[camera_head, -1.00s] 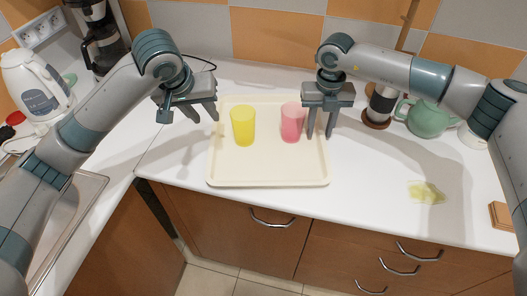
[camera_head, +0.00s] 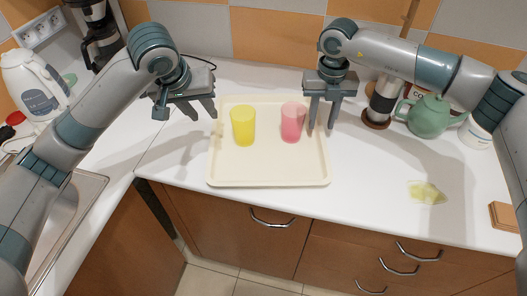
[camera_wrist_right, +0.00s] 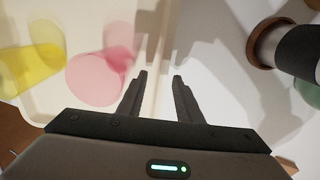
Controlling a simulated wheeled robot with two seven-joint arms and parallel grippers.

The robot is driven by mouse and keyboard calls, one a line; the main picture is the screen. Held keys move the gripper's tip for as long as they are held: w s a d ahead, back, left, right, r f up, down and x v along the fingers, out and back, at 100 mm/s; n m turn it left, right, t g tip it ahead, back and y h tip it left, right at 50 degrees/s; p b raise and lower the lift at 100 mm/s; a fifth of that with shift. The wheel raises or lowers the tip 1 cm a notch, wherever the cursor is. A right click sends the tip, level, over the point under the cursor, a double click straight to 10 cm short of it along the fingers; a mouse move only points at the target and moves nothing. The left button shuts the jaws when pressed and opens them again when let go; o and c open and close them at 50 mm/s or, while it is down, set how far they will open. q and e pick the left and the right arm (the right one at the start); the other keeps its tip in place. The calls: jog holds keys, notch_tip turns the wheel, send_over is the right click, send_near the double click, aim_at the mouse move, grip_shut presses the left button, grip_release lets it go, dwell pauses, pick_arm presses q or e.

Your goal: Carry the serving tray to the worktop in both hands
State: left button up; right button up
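The cream serving tray (camera_head: 268,172) lies flat on the white worktop; its right rim also shows in the right wrist view (camera_wrist_right: 152,75). A yellow cup (camera_head: 243,126) and a pink cup (camera_head: 292,122) stand upright on it. My left gripper (camera_head: 202,110) is open and empty, just beyond the tray's left edge. My right gripper (camera_head: 321,128) is open over the tray's right edge, beside the pink cup. In the right wrist view the rim runs up between its two fingers (camera_wrist_right: 160,95). I cannot tell whether either finger touches the rim.
A green teapot (camera_head: 428,117) and a dark-banded jar (camera_head: 380,105) stand right of the tray. A yellow-green patch (camera_head: 426,192) lies on the worktop at right. A kettle (camera_head: 35,88) and coffee maker (camera_head: 97,38) are at left. The worktop's front edge runs close before the tray.

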notch_tip(320, 180, up, 9)
jog(key=shift+f, duration=0.2)
jog(key=shift+s, duration=0.1)
dwell(0.6)
